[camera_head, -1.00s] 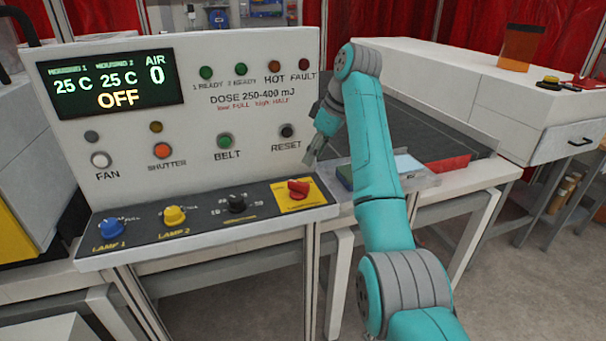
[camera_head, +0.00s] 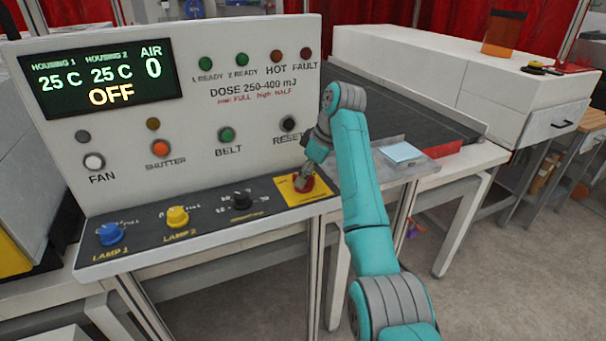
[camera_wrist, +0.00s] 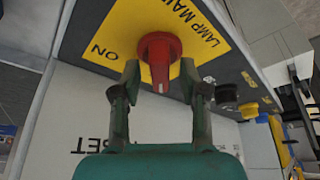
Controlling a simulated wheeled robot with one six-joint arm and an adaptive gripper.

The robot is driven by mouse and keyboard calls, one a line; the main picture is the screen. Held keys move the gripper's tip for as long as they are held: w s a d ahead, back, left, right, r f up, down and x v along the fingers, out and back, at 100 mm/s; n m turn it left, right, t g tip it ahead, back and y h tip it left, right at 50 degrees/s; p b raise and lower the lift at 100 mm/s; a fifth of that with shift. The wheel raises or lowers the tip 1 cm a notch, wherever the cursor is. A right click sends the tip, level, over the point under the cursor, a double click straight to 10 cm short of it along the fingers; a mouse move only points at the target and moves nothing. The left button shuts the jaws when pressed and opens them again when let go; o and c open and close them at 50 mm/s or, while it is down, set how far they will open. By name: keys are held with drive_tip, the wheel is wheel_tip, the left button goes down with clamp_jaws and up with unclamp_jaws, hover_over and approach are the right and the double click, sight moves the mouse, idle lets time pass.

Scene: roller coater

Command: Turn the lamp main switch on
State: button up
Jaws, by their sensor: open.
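The lamp main switch is a red rotary knob (camera_wrist: 159,58) on a yellow plate (camera_wrist: 115,35) lettered "LAMP MAI..." and "ON" in the wrist view. Its handle points toward my gripper, not at the "ON" lettering on the left. In the head view the red knob (camera_head: 304,184) sits at the right end of the sloped panel, partly covered by my gripper (camera_head: 306,176). In the wrist view my gripper (camera_wrist: 161,82) is open, one finger on each side of the knob's handle, with gaps on both sides. Contact is not visible.
The upright panel has a display (camera_head: 100,80) reading OFF. A black RESET button (camera_head: 288,124) sits above the switch. A black knob (camera_head: 241,197), a yellow LAMP 2 knob (camera_head: 177,217) and a blue LAMP 1 knob (camera_head: 110,234) are to its left.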

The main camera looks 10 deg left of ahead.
clamp_jaws()
drive_tip(key=shift+m, duration=0.3)
drive_tip(key=m+t, duration=0.1)
drive_tip(key=m, duration=0.2)
drive_tip(key=shift+s+a+m+t+h, duration=0.1)
drive_tip(key=shift+m+t+h, duration=0.3)
drive_tip(key=m+t+h, duration=0.1)
drive_tip(key=m, duration=0.3)
drive_tip(key=shift+s+m, duration=0.1)
drive_tip(key=shift+m, duration=0.2)
drive_tip(key=m+h, duration=0.1)
drive_tip(key=m, duration=0.1)
drive_tip(key=m+h, duration=0.1)
drive_tip(key=m, duration=0.1)
drive_tip(key=shift+a+t, duration=0.15)
drive_tip(key=shift+t, duration=0.25)
drive_tip(key=shift+m+h, duration=0.8)
drive_tip(key=shift+m, duration=1.6)
